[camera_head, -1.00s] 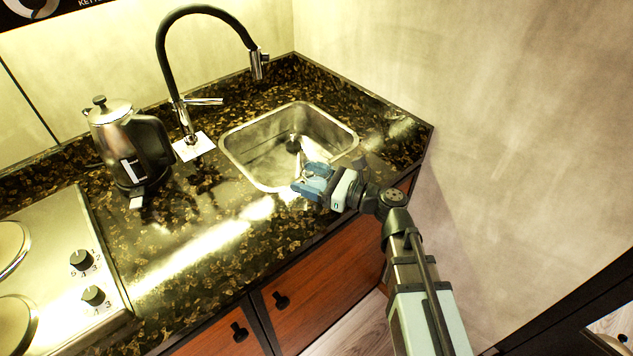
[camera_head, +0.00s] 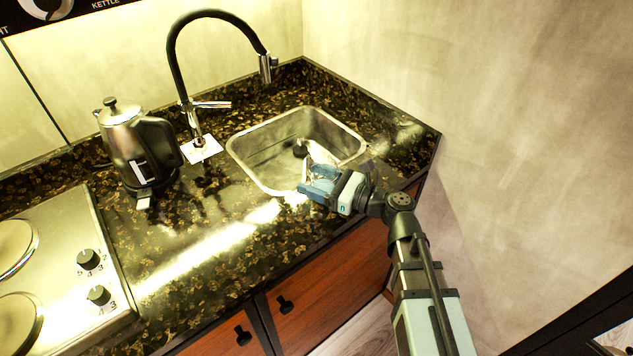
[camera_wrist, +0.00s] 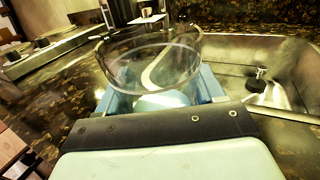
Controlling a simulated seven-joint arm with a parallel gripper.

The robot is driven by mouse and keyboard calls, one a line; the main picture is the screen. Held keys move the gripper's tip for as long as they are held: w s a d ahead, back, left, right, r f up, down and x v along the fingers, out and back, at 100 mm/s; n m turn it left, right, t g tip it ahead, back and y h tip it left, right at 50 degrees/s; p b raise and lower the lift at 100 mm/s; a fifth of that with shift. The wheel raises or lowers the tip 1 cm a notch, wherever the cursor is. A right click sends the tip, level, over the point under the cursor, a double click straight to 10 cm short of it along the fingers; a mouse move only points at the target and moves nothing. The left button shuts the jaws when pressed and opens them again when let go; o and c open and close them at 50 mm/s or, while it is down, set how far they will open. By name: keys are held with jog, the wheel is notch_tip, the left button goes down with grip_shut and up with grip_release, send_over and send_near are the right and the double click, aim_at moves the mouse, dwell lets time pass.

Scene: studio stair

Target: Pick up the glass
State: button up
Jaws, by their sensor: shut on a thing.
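The glass (camera_wrist: 150,62) is clear and round-rimmed. In the wrist view it stands between the blue fingers of my gripper (camera_wrist: 160,98), with its open rim facing up toward the camera. My gripper is shut on it. In the head view my gripper (camera_head: 318,184) is at the front right edge of the sink. There the glass is hard to make out against the bright metal and the fingers. I cannot tell whether its base touches anything.
The steel sink (camera_head: 258,172) lies just behind my gripper, under a black hose tap (camera_head: 178,72). A metal kettle (camera_head: 130,140) stands on the dark speckled counter (camera_head: 190,255). A hob (camera_head: 60,270) is at left, and a bare wall (camera_head: 520,130) rises at right.

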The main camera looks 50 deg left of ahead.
jog(key=shift+r, duration=4.3)
jog(key=w+a+f, duration=0.1)
jog(key=w+a, duration=0.8)
jog(key=a, duration=0.4)
jog(key=w+a+f, duration=0.2)
jog(key=w+a, duration=0.8)
jog(key=a, duration=0.4)
jog(key=shift+f, duration=0.2)
jog(key=s+d+f+n, duration=0.1)
jog(key=s+f+n, duration=0.2)
jog(key=f+n, duration=0.2)
jog(key=shift+s+d+n, duration=0.35)
jog(key=shift+d+n, duration=0.05)
jog(key=shift+n, duration=1.4)
